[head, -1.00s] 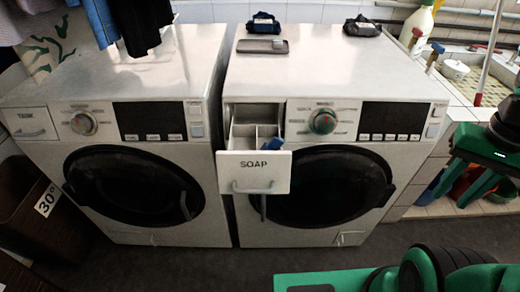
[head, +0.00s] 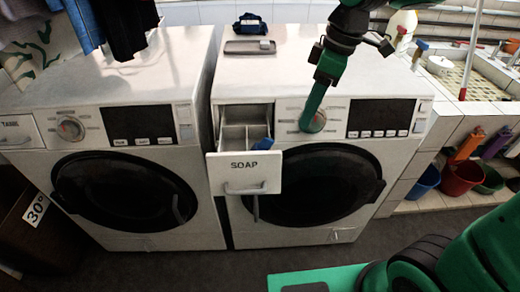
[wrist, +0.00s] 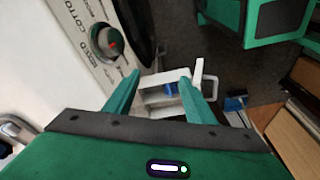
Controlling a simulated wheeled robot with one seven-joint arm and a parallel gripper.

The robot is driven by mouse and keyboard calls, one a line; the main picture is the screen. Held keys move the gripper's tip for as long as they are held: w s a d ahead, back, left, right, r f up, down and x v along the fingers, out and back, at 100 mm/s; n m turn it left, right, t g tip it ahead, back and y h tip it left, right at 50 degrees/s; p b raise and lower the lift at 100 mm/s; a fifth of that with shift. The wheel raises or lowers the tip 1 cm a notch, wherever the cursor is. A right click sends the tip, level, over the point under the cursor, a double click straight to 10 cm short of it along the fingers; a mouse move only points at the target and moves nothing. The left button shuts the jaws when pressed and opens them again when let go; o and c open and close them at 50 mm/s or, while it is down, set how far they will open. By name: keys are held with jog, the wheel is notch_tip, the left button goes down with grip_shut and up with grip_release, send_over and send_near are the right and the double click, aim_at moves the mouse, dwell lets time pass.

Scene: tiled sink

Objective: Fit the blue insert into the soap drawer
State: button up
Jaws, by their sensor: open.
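The soap drawer (head: 243,173) is pulled out of the right washing machine, its front labelled SOAP and its inside divided by white walls. The blue insert (head: 263,143) shows as a small blue piece at the drawer's right side, just behind the front panel. How deep it sits is unclear. My gripper (head: 306,127) points down in front of the machine's dial, to the right of the drawer and slightly above it. In the wrist view my gripper (wrist: 160,76) is open and empty. The drawer (wrist: 150,80) and blue insert (wrist: 163,90) appear beyond and between the fingers.
The dial (wrist: 106,42) is close to the left finger in the wrist view. A grey tray (head: 250,47) and a dark blue packet (head: 254,23) lie on the machine top. A red bucket (head: 461,178) stands right of the machine. The floor before the drawer is clear.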

jog(key=a+n, duration=0.4)
jog(key=a, duration=0.4)
send_over(263, 140)
jog(key=w+d, duration=0.1)
jog(key=d, duration=0.1)
jog(key=d+x, duration=0.1)
jog(key=x, duration=0.2)
jog(key=shift+y, duration=0.3)
jog(key=shift+s+x, duration=0.2)
jog(key=shift+x, duration=1)
jog(key=shift+s+x, duration=0.15)
jog(key=shift+x, duration=1)
jog(key=shift+s+x, duration=0.2)
jog(key=shift+x, duration=1)
jog(key=shift+a, duration=0.2)
jog(key=shift+c, duration=0.3)
jog(key=c, duration=1.2)
jog(key=shift+o, duration=0.2)
jog(key=shift+r, duration=5.05)
